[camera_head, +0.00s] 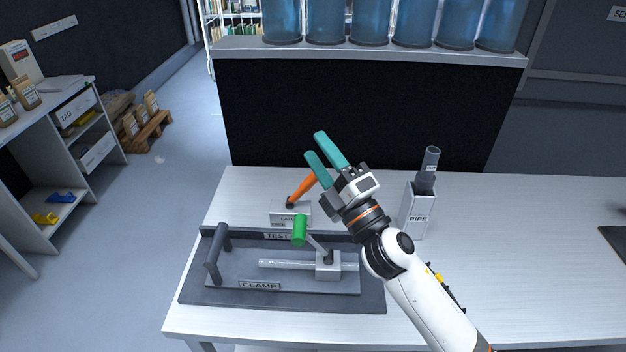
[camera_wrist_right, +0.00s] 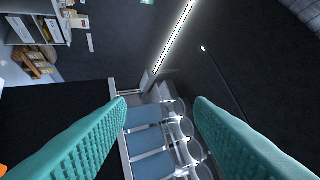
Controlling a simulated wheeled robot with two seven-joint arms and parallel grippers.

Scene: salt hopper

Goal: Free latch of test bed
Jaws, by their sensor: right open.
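The test bed (camera_head: 200,285) is a dark grey plate lying on the white table. It has an upright grey handle (camera_head: 213,262) at its left end, a clear tube, and a clamp with a green-gripped lever (camera_head: 299,230). The latch (camera_head: 277,212) is a light box at its back edge, with a tilted orange lever (camera_head: 302,189). My right gripper (camera_head: 315,146) is open and empty, its teal fingers pointing up and left. In the picture it is just above the orange lever; contact cannot be told. In the right wrist view, the open fingers (camera_wrist_right: 160,105) have nothing between them.
A box labelled PIPE (camera_head: 417,215) holding a grey pipe stands right of my right arm. A dark partition (camera_head: 350,115) rises behind the table, with blue cylinders (camera_head: 327,20) on its ledge. The table's right part is mostly clear. Shelving (camera_head: 60,140) stands at left.

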